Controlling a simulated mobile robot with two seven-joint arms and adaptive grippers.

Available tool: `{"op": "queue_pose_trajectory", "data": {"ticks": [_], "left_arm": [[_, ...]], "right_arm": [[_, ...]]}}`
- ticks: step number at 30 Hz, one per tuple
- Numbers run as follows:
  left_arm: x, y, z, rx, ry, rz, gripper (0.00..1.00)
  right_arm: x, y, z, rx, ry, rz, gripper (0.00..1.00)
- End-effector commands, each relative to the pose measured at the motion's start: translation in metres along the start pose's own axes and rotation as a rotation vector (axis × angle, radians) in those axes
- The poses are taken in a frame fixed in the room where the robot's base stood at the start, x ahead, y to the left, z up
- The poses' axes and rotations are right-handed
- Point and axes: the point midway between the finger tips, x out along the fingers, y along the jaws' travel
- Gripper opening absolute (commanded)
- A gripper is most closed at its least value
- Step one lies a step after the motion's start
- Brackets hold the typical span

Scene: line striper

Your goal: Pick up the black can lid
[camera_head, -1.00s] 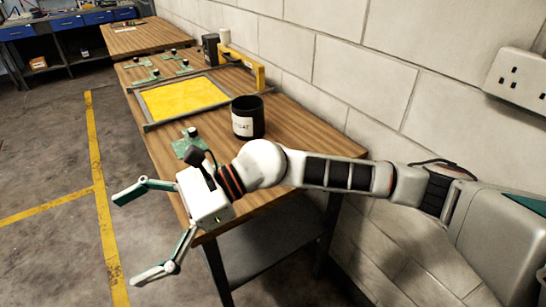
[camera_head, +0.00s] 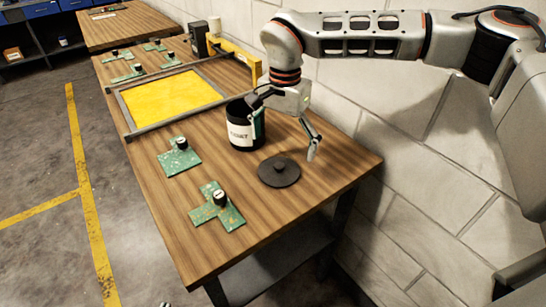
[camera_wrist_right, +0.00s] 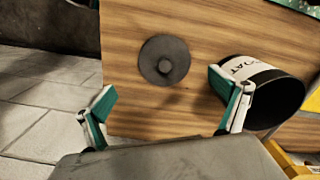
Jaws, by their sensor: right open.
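The black can lid (camera_head: 279,172) lies flat on the wooden table with its round knob up. My left gripper is out of view.
Green circuit boards (camera_head: 217,206) with black knobs lie on the table's near left part. A yellow screen in a grey frame (camera_head: 128,119) lies behind the can. The white block wall (camera_head: 375,150) runs along the right side.

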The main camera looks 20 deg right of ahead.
Motion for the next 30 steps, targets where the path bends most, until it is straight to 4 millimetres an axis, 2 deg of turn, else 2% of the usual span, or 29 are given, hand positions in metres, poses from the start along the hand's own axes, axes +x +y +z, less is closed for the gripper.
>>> {"op": "queue_pose_trajectory", "data": {"ticks": [12, 21, 30], "left_arm": [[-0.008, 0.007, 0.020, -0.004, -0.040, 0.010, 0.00], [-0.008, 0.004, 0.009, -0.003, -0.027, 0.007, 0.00], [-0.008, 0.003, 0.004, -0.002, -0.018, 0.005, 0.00]], "right_arm": [[0.035, -0.002, 0.000, 0.000, 0.001, 0.004, 0.97], [0.073, -0.007, 0.001, 0.001, 0.001, 0.003, 0.97], [0.078, -0.008, 0.001, 0.001, 0.002, 0.001, 0.97]]}}
